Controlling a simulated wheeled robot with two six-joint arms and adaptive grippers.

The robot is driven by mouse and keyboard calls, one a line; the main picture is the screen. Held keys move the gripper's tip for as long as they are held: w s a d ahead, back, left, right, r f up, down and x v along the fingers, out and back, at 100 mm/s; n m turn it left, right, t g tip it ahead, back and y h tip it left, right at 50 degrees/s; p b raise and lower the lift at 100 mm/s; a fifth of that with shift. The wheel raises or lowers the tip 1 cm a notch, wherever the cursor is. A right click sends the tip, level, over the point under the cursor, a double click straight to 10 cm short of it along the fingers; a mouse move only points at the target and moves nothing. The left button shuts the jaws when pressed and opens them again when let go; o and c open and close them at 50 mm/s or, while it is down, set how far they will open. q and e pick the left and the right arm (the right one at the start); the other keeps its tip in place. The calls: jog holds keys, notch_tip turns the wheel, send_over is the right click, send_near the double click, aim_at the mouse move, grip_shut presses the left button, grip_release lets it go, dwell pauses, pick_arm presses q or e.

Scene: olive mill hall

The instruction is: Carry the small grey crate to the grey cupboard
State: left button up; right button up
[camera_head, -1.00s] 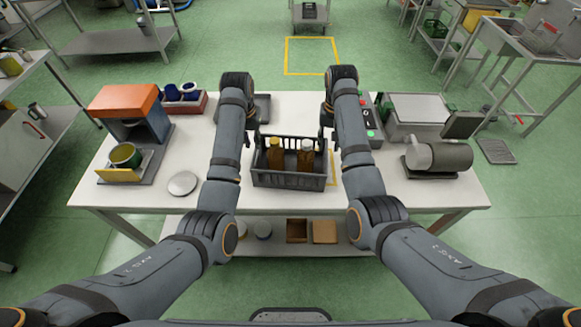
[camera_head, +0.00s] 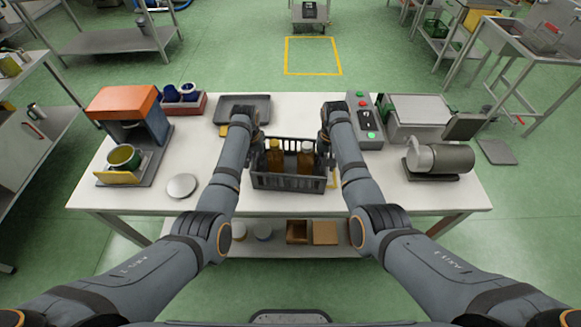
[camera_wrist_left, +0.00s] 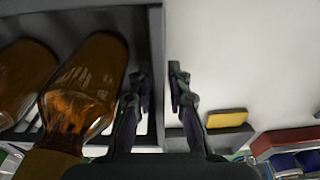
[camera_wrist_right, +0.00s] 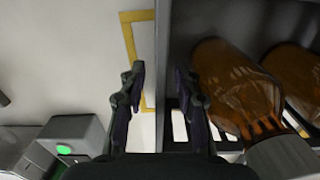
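The small grey crate (camera_head: 288,182) stands upright on the white table, with two amber bottles (camera_head: 275,160) (camera_head: 306,160) inside. My left gripper (camera_head: 257,143) is at the crate's left side. In the left wrist view its fingers (camera_wrist_left: 159,78) are apart, one on each side of the crate's wall (camera_wrist_left: 156,45). My right gripper (camera_head: 324,143) is at the right side. In the right wrist view its fingers (camera_wrist_right: 161,78) are apart, astride the other wall (camera_wrist_right: 163,40). A grey cabinet front with a red handle (camera_head: 22,145) shows at the left edge; I cannot tell whether it is the cupboard.
On the table, an orange and blue machine (camera_head: 130,115) and a round disc (camera_head: 182,186) stand left. A grey tray (camera_head: 242,108) lies behind. A button box (camera_head: 365,120) and a grey cylinder machine (camera_head: 440,158) stand right. Green floor is open beyond the table.

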pick_arm(q)
jog(key=shift+f, duration=0.25)
pick_arm(e)
jog(key=shift+f, duration=0.25)
pick_arm(q)
grip_shut()
pick_arm(e)
jog(key=c, duration=0.4)
grip_shut()
pick_arm(q)
jog(key=shift+w+r, duration=0.1)
